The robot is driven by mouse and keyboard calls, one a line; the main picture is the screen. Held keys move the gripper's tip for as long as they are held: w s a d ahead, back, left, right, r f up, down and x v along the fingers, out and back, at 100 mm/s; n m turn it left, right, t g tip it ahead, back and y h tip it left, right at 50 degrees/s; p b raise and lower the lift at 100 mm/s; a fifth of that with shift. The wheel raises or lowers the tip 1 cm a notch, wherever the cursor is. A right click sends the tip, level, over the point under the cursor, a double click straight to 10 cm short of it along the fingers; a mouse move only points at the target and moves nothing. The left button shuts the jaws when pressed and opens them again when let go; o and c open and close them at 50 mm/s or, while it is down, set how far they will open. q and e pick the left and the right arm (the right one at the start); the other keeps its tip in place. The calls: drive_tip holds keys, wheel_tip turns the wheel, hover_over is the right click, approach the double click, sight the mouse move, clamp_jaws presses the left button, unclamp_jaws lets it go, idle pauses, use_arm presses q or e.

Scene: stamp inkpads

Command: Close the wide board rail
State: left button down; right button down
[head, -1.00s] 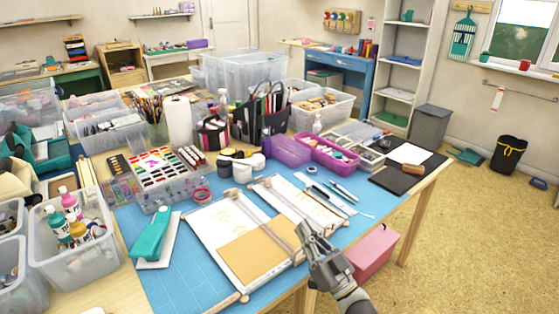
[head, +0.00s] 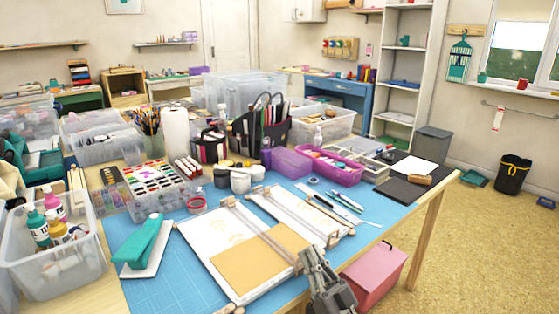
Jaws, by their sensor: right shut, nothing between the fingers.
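The wide board (head: 195,232) lies on the blue mat, white with a tan sheet (head: 258,258) on its near part. Its clear rail (head: 255,230), with wooden end pieces, runs along the right side of the board; whether it touches the board is hard to tell. A narrower white board (head: 290,207) with a similar rail lies to its right. My right gripper (head: 310,257) is shut and empty, just right of the near end of the wide board's rail; I cannot tell if they touch. My left gripper is out of view.
A teal stapler-like tool (head: 143,243) lies left of the wide board. Paint tray (head: 158,178), white jars (head: 240,181) and a purple bin (head: 330,165) stand behind. Pens and a ruler lie right of the narrow board. A pink box (head: 375,275) is below the table edge.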

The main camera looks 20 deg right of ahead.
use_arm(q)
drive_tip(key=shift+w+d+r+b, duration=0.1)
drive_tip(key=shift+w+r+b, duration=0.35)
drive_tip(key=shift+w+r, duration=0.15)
use_arm(e)
drive_tip(key=shift+s+f, duration=0.1)
drive_tip(key=shift+f, duration=0.2)
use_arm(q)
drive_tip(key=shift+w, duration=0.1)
